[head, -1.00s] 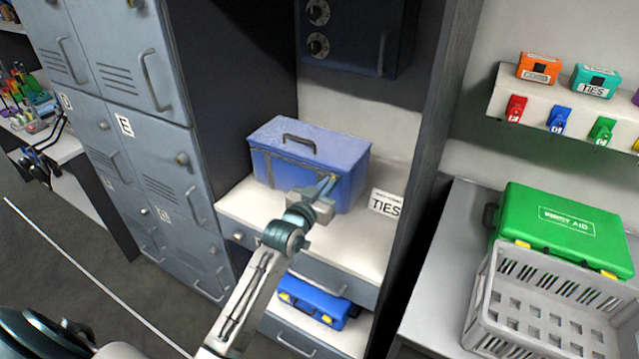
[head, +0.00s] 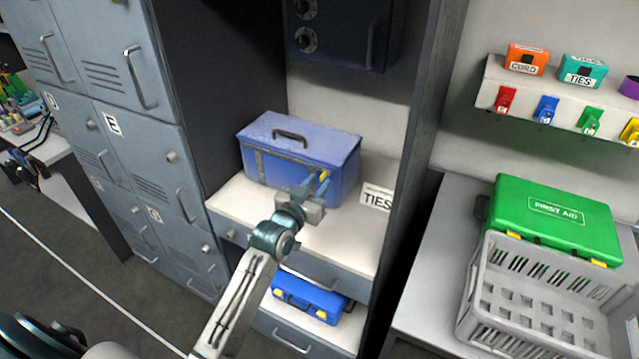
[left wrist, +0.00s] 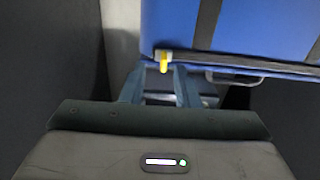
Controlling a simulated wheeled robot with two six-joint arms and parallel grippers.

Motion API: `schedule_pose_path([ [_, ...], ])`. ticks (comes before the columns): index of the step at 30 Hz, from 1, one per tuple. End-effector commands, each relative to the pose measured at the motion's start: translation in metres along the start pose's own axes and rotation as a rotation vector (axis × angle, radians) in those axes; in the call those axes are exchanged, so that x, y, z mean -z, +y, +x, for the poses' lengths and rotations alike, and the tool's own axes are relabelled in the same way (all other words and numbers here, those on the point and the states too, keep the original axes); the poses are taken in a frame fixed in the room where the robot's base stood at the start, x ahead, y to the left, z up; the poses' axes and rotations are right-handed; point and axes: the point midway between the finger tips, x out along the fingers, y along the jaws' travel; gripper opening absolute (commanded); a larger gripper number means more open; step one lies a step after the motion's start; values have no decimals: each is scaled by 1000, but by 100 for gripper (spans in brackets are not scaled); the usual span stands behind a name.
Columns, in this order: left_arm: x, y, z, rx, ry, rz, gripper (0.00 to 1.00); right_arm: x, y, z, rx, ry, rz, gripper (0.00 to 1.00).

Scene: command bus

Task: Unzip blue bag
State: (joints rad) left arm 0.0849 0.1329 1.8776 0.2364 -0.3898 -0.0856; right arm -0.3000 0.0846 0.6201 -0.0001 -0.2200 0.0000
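The blue bag (head: 298,150) stands upright on a white shelf, with its top flat and closed and a dark handle on it. A small yellow zip pull (head: 324,175) shows at its near right corner. In the left wrist view the yellow pull (left wrist: 163,63) hangs at the left end of the seam on the blue bag (left wrist: 235,28). My left gripper (head: 312,190) is at that corner. In the left wrist view its fingers (left wrist: 160,85) are apart, with the pull between them near the tips; no grip on it shows. My right gripper is out of view.
Grey lockers (head: 110,130) are at left, and a dark cabinet wall (head: 412,150) at right. A blue case (head: 306,294) sits below the shelf. A green first aid case (head: 552,220) and a grey crate (head: 480,300) are farther right.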

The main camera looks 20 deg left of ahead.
Motion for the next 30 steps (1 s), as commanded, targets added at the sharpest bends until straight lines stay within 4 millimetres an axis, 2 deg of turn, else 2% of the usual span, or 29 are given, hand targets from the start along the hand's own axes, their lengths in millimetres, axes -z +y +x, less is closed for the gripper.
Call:
schedule_pose_path([
  [6, -4, 1, -46, -1, -1, 4, 28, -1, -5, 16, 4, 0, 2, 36],
  [13, -3, 2, -82, -1, -2, 2, 28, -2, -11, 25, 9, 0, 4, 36],
  [18, -1, 2, -92, -1, -1, 1, 28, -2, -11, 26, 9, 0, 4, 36],
  [30, -1, 2, -92, -1, -2, 0, 28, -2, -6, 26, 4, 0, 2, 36],
])
